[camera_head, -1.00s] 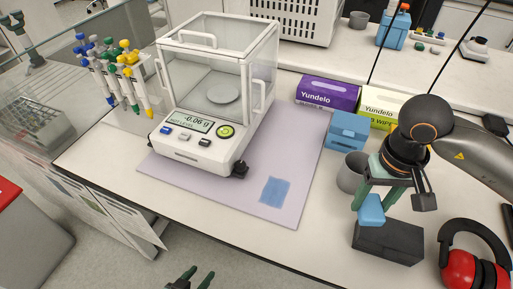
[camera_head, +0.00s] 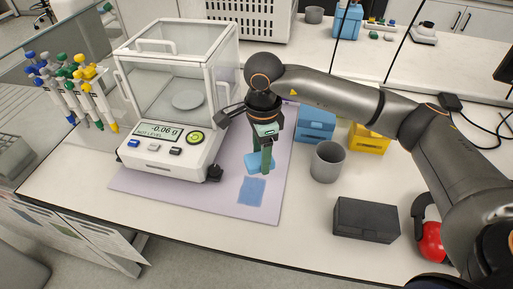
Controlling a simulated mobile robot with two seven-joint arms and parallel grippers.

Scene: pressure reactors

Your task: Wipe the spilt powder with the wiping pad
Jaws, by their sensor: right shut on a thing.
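The spilt powder (camera_head: 251,192) is a flat blue patch on the lilac mat (camera_head: 180,194), right of the balance's front. My right gripper (camera_head: 266,160) is shut on a light blue wiping pad (camera_head: 256,166). It points down over the mat, just behind the powder in the picture. The pad is close above the mat or on it; I cannot tell which. The green fingers partly cover the pad. My left gripper is out of view.
The balance (camera_head: 170,150) with its glass case stands left of the right gripper. A grey cup (camera_head: 327,163), a blue box (camera_head: 315,124), a yellow box (camera_head: 370,139) and a black box (camera_head: 366,219) stand to the right. Pipettes (camera_head: 72,92) hang at the far left.

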